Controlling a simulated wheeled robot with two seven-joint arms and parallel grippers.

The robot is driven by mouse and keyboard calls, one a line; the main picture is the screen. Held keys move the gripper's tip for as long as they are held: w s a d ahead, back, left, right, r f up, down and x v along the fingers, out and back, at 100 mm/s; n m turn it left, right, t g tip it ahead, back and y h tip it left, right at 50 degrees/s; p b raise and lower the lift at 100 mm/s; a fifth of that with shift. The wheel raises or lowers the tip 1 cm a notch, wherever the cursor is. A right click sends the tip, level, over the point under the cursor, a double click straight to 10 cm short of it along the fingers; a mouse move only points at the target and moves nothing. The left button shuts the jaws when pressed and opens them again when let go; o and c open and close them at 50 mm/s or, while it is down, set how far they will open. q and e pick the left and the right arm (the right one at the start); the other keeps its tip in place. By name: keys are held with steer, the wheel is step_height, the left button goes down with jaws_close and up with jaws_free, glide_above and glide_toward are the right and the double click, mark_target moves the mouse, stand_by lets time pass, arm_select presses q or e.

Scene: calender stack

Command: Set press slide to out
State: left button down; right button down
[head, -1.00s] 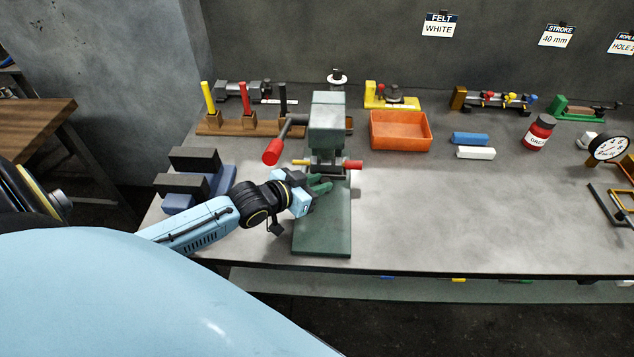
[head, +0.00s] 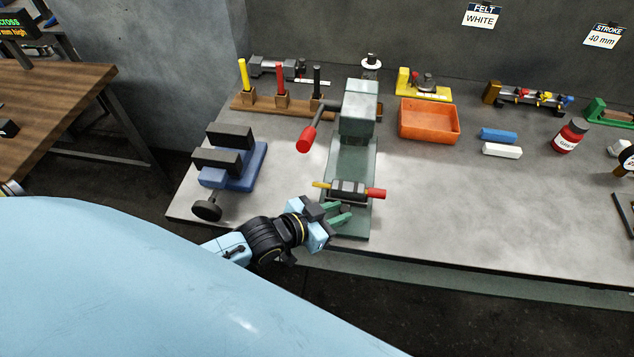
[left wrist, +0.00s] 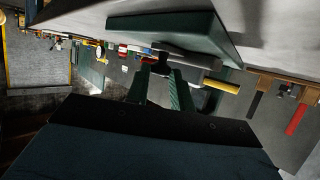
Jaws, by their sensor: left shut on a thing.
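The green press (head: 358,112) stands on the bench with its long base plate (head: 350,158) running toward me. The press slide (head: 348,187), a dark grey carriage with a yellow pin at its left and a red end at its right, sits near the front of the plate, clear of the press head. My left gripper (head: 343,212) is at the slide's near side, its green fingers shut on a small dark knob of the slide. The knob (left wrist: 162,66) shows between the fingertips in the left wrist view, partly hidden. My right gripper is not in view.
The press lever with its red grip (head: 306,139) sticks out left of the head. A blue and black vise (head: 232,175) stands to the left. An orange bin (head: 429,121) and blue and white blocks are at the right.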

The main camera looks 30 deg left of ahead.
arm_select(q)
steer(key=shift+s+d+f, duration=0.1)
steer(key=shift+s, duration=0.2)
steer(key=c, duration=1.3)
jaws_free()
steer(key=shift+s, duration=0.1)
steer(key=shift+o, duration=0.2)
steer(key=v, duration=1.3)
steer(key=shift+p, duration=0.35)
steer(key=shift+s, duration=0.1)
